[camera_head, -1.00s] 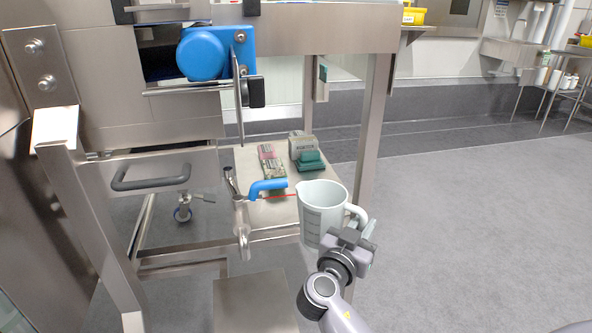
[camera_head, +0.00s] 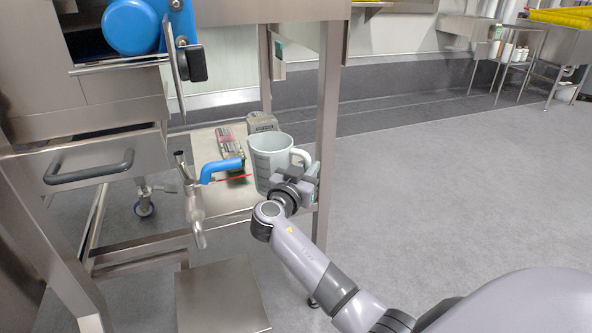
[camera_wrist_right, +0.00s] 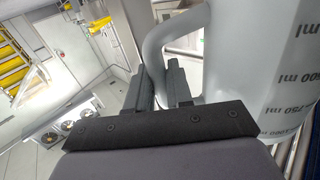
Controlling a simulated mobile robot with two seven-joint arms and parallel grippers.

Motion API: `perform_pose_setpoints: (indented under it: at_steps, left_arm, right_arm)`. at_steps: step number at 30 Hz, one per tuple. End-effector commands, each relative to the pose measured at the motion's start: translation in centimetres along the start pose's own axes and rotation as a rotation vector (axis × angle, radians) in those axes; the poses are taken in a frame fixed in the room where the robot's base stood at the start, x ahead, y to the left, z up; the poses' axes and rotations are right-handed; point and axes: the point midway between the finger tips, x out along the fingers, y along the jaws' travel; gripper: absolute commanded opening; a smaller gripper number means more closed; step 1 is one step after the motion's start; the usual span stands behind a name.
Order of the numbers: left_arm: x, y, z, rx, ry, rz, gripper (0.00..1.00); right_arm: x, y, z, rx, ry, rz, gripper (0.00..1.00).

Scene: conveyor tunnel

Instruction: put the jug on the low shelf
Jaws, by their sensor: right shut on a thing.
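The jug (camera_head: 267,165) is a pale, translucent measuring jug with volume marks. My right gripper (camera_head: 303,178) is shut on its handle, at the jug's right side. In the right wrist view the jug (camera_wrist_right: 255,70) fills the right side, and its handle passes between the fingers of the gripper (camera_wrist_right: 168,85). The jug looks upright and is in front of the low shelf (camera_head: 215,200) in the head view, hiding part of it. I cannot tell whether its base touches the shelf. My left gripper is not in view.
On the shelf stand a red-and-grey pack (camera_head: 229,148) and a grey box (camera_head: 262,122). The floor at right is clear.

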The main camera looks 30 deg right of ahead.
Motion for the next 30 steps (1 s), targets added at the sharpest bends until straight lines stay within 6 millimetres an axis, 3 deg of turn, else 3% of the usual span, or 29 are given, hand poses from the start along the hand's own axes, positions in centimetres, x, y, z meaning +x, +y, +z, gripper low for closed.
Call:
perform_pose_setpoints:
  at_steps: [13, 20, 30]
  left_arm:
    - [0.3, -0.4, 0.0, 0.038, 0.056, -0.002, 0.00]
    - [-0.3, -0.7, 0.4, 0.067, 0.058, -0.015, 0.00]
    - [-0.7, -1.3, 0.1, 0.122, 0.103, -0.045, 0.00]
  right_arm:
    - [4.3, -4.4, 0.0, 0.006, 0.005, -0.001, 0.00]
    - [5.0, -5.0, 0.1, 0.005, 0.004, -0.001, 0.00]
    - [5.0, -4.9, 3.6, 0.004, 0.004, -0.001, 0.00]
